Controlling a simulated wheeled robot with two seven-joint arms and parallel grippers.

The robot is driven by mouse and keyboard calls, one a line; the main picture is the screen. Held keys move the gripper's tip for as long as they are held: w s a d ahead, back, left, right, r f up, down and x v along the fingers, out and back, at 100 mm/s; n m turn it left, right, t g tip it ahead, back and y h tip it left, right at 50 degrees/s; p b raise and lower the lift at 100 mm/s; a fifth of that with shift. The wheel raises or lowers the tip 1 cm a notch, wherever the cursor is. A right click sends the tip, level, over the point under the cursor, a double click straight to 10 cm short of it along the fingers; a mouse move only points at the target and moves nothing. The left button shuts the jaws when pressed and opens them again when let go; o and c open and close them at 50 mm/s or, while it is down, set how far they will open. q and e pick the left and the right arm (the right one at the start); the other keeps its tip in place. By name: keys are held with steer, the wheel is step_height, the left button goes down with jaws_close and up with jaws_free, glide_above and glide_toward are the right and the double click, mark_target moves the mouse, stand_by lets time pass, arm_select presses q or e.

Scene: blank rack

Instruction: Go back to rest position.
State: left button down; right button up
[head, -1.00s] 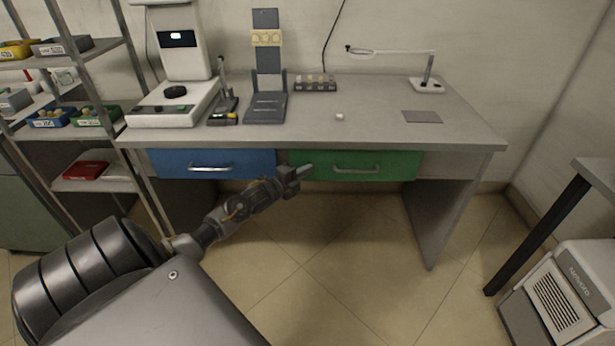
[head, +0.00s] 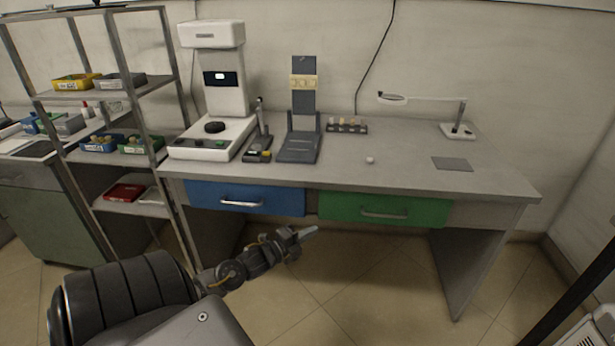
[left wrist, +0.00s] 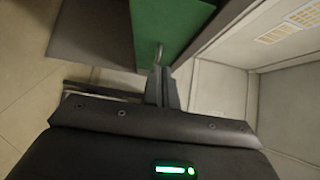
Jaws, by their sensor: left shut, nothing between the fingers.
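My left gripper (head: 306,233) is shut and empty, in front of the desk and below the drawer fronts in the head view. Its arm comes in from the lower left. In the left wrist view the closed fingers (left wrist: 161,85) point toward the green drawer (left wrist: 158,22), whose handle shows just beyond the tips; I cannot tell the exact gap. In the head view the blue drawer (head: 270,199) and the green drawer (head: 340,207) both look closed. My right gripper is not in view.
A shelf rack (head: 75,95) stands left. The floor (head: 370,270) before the desk is clear.

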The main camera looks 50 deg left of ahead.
arm_select(q)
steer(key=shift+s, duration=0.45)
